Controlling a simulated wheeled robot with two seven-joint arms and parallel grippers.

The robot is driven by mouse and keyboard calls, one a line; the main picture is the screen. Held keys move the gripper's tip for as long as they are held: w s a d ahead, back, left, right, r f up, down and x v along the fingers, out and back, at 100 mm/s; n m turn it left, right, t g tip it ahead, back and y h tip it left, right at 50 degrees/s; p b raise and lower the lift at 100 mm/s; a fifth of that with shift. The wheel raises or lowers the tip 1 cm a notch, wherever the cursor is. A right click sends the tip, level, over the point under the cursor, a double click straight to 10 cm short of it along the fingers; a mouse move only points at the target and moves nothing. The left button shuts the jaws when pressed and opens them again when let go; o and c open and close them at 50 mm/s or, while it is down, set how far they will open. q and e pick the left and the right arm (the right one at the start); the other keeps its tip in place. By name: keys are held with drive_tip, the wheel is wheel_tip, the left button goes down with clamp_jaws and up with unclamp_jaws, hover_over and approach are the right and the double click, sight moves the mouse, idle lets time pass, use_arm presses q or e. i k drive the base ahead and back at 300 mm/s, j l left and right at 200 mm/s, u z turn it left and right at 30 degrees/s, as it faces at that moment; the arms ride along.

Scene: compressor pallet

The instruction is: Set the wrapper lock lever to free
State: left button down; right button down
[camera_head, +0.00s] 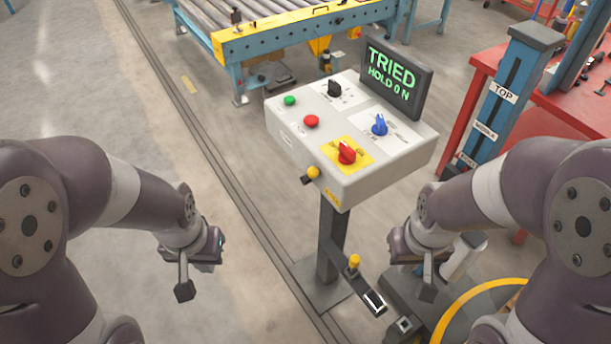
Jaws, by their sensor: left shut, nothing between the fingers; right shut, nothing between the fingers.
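A grey control box (300,150) stands on a dark post between my arms. On its top are a black knob (334,89), a blue knob (379,124) and a red knob (347,153) on a yellow plate. A short yellow-tipped handle (312,173) sticks out of its front edge. Low by the post is a yellow-topped lever (354,263) near a dark pedal-like part. The labels are too small to tell which is the lock lever. My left gripper (184,290) is shut, left of the post. My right gripper (427,290) is shut, right of it. Both are apart from the controls.
A screen (396,80) on the box reads "TRIED HOLD 0 N". A yellow-edged round platform (480,290) lies low at the right. A blue mast (505,95) and a red table (570,120) stand behind it. A roller conveyor (285,35) is at the back. Floor at left is clear.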

sight(313, 171)
drive_tip(key=z, duration=0.5)
drive_tip(key=i+j+z, duration=0.1)
drive_tip(key=j+z, duration=0.8)
drive_tip(key=j, duration=0.15)
drive_tip(key=k+j+z, duration=0.15)
drive_tip(key=j+z, duration=0.25)
drive_tip(key=j, duration=0.15)
drive_tip(key=k+j, duration=0.1)
drive_tip(key=j, duration=0.3)
drive_tip(key=k+j, duration=0.1)
drive_tip(key=j, duration=0.3)
drive_tip(key=k+j+z, duration=0.1)
drive_tip(key=j, duration=0.3)
